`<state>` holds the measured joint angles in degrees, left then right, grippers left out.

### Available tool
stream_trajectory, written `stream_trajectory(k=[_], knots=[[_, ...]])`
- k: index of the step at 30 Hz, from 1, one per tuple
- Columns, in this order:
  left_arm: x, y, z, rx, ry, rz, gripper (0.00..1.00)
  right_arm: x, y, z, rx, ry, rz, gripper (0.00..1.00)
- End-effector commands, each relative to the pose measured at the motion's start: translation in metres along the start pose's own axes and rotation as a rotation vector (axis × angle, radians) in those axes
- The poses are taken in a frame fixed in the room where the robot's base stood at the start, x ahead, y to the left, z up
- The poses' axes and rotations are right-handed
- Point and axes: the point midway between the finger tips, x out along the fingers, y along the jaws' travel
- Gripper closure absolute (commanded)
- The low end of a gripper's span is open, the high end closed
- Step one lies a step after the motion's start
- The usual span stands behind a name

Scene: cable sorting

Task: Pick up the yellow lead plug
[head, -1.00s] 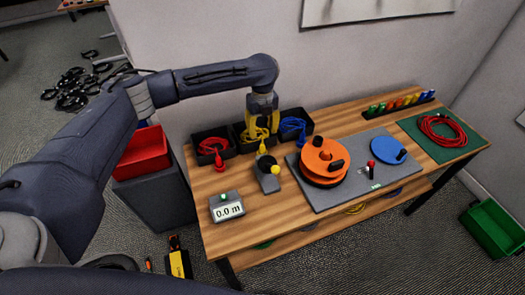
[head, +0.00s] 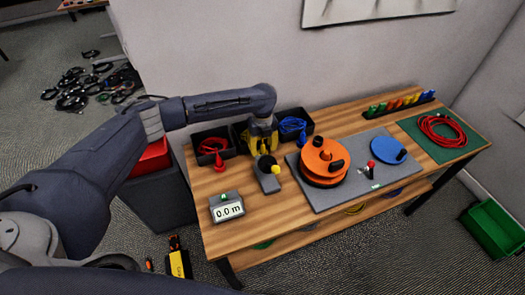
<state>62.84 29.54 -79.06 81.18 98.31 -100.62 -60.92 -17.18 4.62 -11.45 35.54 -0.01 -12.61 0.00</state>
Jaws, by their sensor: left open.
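The yellow lead (head: 245,136) lies in the middle of three black bins at the back left of the table. Its plug hangs toward the bin's front edge and is mostly hidden by my left gripper. My left gripper (head: 263,149) points down, open, over the front of this bin, right at the plug. I cannot tell whether the fingers touch it. My right gripper is not in view.
A red lead (head: 212,147) and a blue lead (head: 292,126) lie in the neighbouring bins. A dark device with a yellow knob (head: 269,174) stands just in front. A length display (head: 228,208), an orange reel (head: 324,160) and a blue disc (head: 388,150) are on the table.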

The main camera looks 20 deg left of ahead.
Motion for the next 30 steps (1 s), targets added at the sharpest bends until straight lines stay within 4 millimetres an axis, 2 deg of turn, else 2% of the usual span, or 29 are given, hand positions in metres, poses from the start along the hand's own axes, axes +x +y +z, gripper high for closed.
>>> stream_trajectory(k=[9,21,30], knots=[[0.0025,-0.0001,0.0,0.001,0.0,-0.001,0.53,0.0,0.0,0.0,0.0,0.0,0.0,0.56],[0.0022,-0.0001,0.0001,0.0,-0.001,0.0,1.0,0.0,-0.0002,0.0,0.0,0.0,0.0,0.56],[0.0022,0.0,0.0002,0.0,-0.001,0.0,1.0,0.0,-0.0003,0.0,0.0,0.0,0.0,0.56]])
